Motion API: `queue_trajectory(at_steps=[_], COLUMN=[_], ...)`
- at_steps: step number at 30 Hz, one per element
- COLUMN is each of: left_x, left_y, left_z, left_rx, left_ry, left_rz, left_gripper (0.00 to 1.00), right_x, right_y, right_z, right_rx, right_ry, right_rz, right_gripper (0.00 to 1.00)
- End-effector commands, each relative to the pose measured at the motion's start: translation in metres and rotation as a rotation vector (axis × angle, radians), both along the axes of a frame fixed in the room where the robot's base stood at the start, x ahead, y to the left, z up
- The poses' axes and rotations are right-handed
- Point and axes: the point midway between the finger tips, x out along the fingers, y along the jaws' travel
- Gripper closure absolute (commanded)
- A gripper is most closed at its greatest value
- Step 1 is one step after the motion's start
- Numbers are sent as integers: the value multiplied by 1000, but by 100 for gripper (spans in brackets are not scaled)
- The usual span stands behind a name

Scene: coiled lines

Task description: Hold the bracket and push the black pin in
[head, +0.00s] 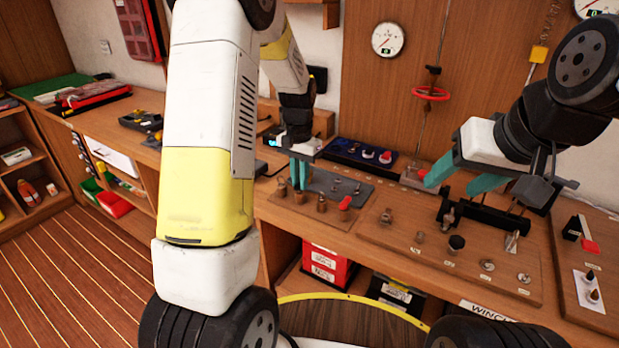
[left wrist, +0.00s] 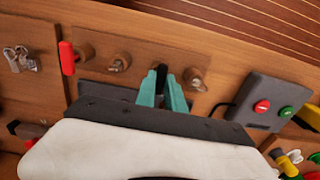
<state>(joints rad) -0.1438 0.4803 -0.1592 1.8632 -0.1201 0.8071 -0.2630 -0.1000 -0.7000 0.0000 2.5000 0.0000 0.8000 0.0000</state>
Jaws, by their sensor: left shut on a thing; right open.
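My left gripper (head: 300,176) is shut on a small black piece, seemingly the black pin (left wrist: 161,74), whose top shows between the teal fingertips in the left wrist view. It stands in a row of wooden posts on the bench; the pin's lower end is hidden. A black bracket (head: 487,214) with upright ends stands on the wooden board at the right. My right gripper (head: 480,184) is open and empty above the bracket, its teal fingers spread. I cannot tell whether it touches the bracket.
The wooden board (head: 385,240) holds several small metal fittings and a black knob (head: 456,242). A red-handled piece (left wrist: 67,58) stands in the post row. A grey box with red and green buttons (left wrist: 262,104) is near my left gripper. A blue tray (head: 352,150) lies behind.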

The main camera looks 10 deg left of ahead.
Motion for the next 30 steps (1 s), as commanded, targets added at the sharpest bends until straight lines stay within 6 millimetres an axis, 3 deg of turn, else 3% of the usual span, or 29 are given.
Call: queue_trajectory(at_steps=[14, 30], left_x=[0, 1], left_y=[0, 0], left_z=[6, 56], left_rx=[0, 0], left_ry=[-1, -2], left_rz=[0, 1], left_gripper=[100, 100], right_x=[0, 0], right_y=[0, 0], right_z=[0, 0], right_rx=[0, 0], right_ry=[0, 0], right_rz=[0, 0], right_gripper=[43, 43])
